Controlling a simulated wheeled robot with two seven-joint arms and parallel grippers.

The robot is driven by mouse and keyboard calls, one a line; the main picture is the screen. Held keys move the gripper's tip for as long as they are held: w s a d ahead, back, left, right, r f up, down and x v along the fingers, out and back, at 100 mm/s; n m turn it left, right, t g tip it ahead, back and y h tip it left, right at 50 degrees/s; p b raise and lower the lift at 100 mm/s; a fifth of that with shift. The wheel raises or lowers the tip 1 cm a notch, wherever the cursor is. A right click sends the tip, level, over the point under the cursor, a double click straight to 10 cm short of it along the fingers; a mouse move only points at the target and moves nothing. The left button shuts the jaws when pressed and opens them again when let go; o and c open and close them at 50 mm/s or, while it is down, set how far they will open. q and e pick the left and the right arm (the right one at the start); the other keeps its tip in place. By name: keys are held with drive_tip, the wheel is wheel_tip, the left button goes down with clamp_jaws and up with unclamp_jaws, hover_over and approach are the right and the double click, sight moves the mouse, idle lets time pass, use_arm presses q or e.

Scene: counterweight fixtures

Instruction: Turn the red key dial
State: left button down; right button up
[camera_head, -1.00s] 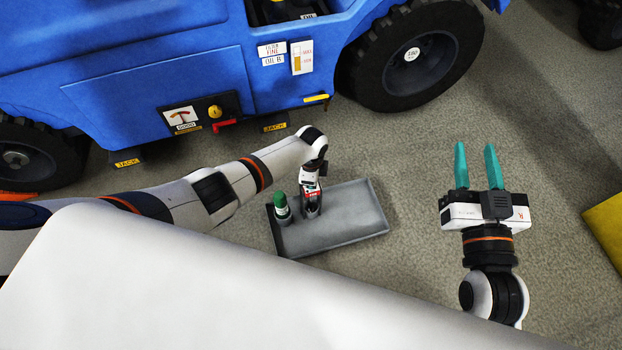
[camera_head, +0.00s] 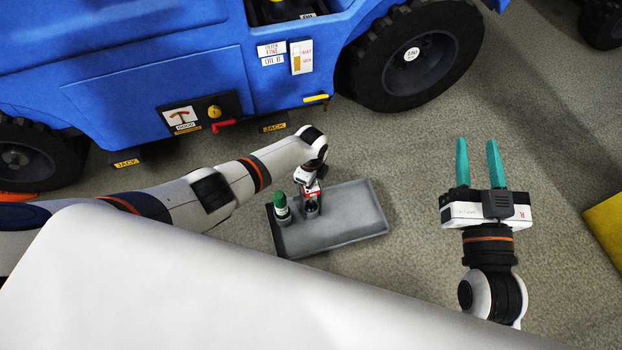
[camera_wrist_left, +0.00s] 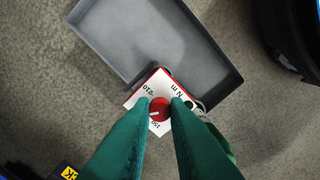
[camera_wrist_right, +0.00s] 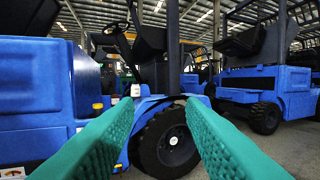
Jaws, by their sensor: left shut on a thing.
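The red key dial (camera_wrist_left: 159,108) sits on a white plate (camera_wrist_left: 154,86) marked with numbers and "N m", seen in the left wrist view. My left gripper (camera_wrist_left: 160,103) is shut on the dial, with one green fingertip on each side of it. In the head view the white and red plate (camera_head: 311,191) shows small under my left wrist, above a round holder at the tray's left end; the dial is hidden there. My right gripper (camera_head: 478,145) is open and empty over the floor at the right.
The grey tray (camera_head: 350,215) lies on the floor. A green-capped thing (camera_head: 279,201) stands in its left end. A blue vehicle (camera_head: 160,70) with a black wheel (camera_head: 415,60) is behind. A yellow block (camera_head: 607,225) is at the right edge.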

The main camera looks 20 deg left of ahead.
use_arm(q)
drive_tip(key=c, duration=1.4)
unclamp_jaws()
drive_tip(key=shift+r, duration=0.1)
